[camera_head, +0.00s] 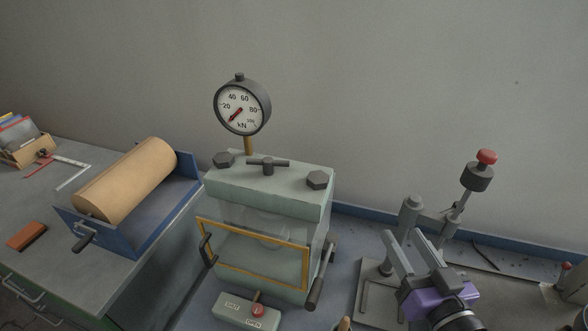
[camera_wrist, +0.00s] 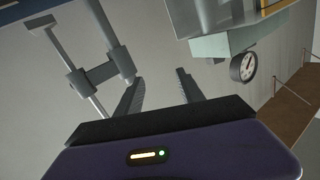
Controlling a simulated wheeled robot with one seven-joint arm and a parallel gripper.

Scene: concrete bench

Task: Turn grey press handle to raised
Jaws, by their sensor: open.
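A grey bench press (camera_head: 411,207) stands at the right in the head view, with an upright column and a side arm. A thin grey lever, its handle (camera_head: 461,204), slants up to the right from the arm and carries a dark collar and a red knob (camera_head: 487,156). My gripper (camera_head: 402,236), with a purple body, is in front of the press. Its grey fingers point up, apart and empty, below and left of the handle. In the wrist view my gripper (camera_wrist: 160,77) is open, with grey rods and a block (camera_wrist: 92,79) to its left. The fingers hide the press's lower part.
A pale green press box (camera_head: 268,195) with a yellow-framed window and a round gauge (camera_head: 242,107) stands left of my gripper. A blue rail (camera_head: 380,219) runs along the wall.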

